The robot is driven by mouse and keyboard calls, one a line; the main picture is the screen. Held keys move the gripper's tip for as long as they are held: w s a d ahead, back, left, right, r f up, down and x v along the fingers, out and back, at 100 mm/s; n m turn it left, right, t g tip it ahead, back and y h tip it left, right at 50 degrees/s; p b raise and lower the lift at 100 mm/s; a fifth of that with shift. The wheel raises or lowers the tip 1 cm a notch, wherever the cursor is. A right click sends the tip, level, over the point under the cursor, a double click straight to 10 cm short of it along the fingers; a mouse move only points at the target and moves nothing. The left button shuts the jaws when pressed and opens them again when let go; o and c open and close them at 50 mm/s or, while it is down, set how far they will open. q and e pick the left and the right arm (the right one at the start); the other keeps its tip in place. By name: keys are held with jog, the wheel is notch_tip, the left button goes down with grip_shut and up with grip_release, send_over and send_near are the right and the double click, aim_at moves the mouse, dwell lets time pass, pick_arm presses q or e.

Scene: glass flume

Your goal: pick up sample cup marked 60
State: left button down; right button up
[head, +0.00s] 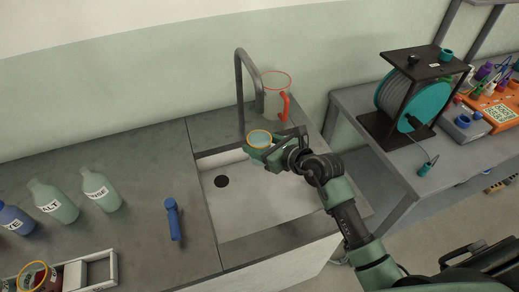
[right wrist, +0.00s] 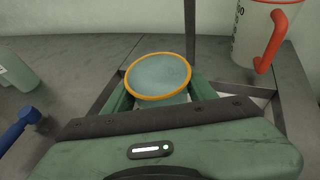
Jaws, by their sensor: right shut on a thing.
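My right gripper (head: 264,149) is shut on a sample cup (head: 259,137) with an orange rim, held upright over the sink beside the tap. In the right wrist view, the cup (right wrist: 158,77) sits between the two green fingers (right wrist: 160,98), and its round top looks pale blue-grey. No number on this cup can be read in either view. Another orange-rimmed cup (head: 35,273) stands in the tray at the lower left of the head view, its marking not readable. My left gripper is not in view.
The sink (head: 255,200) lies below the held cup, with the grey tap (head: 240,85) close behind. A jug with a red handle (head: 284,105) stands at the back. Bottles (head: 100,190), a blue tool (head: 173,220) and the tray (head: 98,270) are on the left counter.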

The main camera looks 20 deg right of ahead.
jog(key=shift+r, duration=1.8)
jog(key=shift+r, duration=0.15)
